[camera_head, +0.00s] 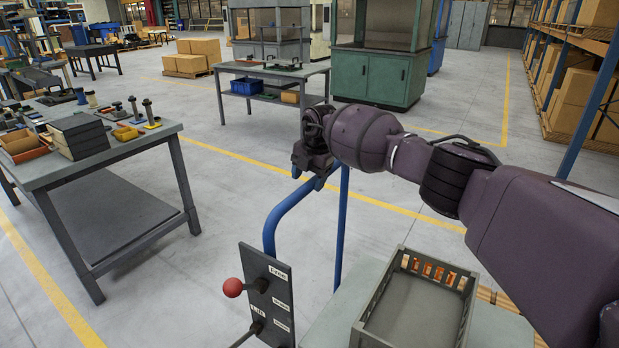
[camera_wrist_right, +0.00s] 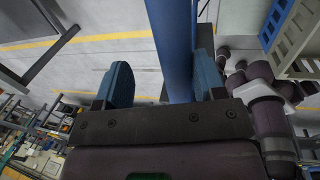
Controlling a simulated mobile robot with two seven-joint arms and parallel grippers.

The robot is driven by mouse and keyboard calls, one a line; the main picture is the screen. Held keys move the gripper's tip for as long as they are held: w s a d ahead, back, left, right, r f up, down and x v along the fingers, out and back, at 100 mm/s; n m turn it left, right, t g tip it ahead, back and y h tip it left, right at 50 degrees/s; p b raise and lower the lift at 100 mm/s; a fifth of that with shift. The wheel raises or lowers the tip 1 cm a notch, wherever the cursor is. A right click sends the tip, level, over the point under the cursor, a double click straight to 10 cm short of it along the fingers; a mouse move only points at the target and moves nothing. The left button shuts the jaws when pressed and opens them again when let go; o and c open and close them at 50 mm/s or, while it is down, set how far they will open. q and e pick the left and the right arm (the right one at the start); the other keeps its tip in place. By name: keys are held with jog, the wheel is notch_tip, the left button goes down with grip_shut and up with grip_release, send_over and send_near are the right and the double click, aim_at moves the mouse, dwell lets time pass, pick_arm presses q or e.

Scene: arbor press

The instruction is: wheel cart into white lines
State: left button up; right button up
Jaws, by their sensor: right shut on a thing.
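The cart stands at the bottom of the head view, with a grey top (camera_head: 328,322) and a bent blue tube handle (camera_head: 287,213). My right gripper (camera_head: 316,178) is at the upper end of this handle. The fingers partly hide the tube. The cart's wheels are out of view. I see no white lines on the floor, only yellow ones (camera_head: 290,186). My left gripper is not in view.
A grey slatted crate (camera_head: 365,322) sits on the cart. A dark lever panel (camera_head: 267,290) with a red knob (camera_head: 233,287) stands beside it. A grey workbench (camera_head: 150,142) is at left, another table (camera_head: 318,69) behind. Shelving with boxes is at right. Open floor lies between.

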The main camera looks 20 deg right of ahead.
jog(key=shift+a+r, duration=0.1)
jog(key=shift+a, duration=0.1)
jog(key=p+v, duration=0.2)
jog(key=v, duration=0.8)
jog(key=shift+d+r, duration=0.2)
jog(key=shift+r, duration=0.1)
jog(key=shift+s+f, duration=0.1)
jog(key=shift+s, duration=0.05)
